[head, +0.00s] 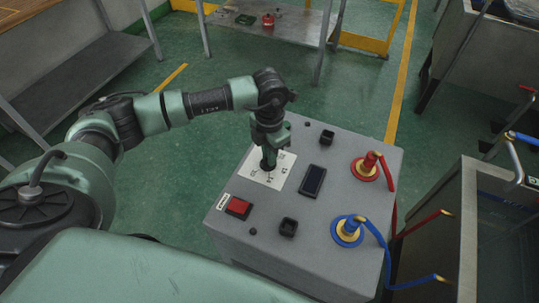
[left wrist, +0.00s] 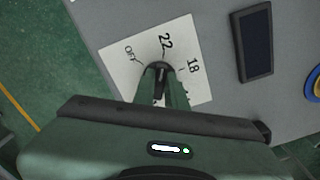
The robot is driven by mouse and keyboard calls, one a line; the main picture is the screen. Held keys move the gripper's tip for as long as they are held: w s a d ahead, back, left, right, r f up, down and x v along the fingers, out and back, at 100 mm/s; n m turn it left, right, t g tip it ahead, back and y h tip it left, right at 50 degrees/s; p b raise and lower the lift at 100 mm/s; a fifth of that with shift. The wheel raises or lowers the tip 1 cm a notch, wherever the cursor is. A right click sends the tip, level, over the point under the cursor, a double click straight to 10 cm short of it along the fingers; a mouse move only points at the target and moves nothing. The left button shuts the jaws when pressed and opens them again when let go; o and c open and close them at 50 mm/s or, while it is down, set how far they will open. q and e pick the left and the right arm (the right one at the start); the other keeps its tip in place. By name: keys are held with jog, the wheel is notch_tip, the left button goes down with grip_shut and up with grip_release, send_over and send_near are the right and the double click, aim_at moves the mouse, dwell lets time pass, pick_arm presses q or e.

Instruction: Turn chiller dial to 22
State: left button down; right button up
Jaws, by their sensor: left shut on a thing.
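The chiller (head: 225,220) is a grey box with a flat top. On it is a white label plate (head: 283,160), which shows in the left wrist view (left wrist: 118,72) with the marks OFF, 22 and 18 readable. The black dial (left wrist: 158,68) is on this plate, mostly hidden by my fingers. I cannot tell which mark it points at. My left gripper (head: 268,162) reaches down onto the plate from above and is shut on the dial; its fingers also show in the left wrist view (left wrist: 164,90). My right gripper is in neither view.
On the chiller top are a dark display (head: 313,180), a red switch (head: 238,207), a red hose fitting (head: 368,165) and a blue hose fitting (head: 348,230). Hoses hang off its right side. A metal tank (head: 478,215) stands at the right. Green floor lies open behind.

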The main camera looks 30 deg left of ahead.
pick_arm(q)
jog(key=shift+r, duration=0.1)
jog(key=c, duration=1.4)
grip_release()
jog(key=shift+c, duration=0.2)
notch_tip(320, 180, up, 8)
jog(key=shift+f+b, duration=0.1)
jog(key=shift+b, duration=0.3)
jog(key=shift+s+f, duration=0.1)
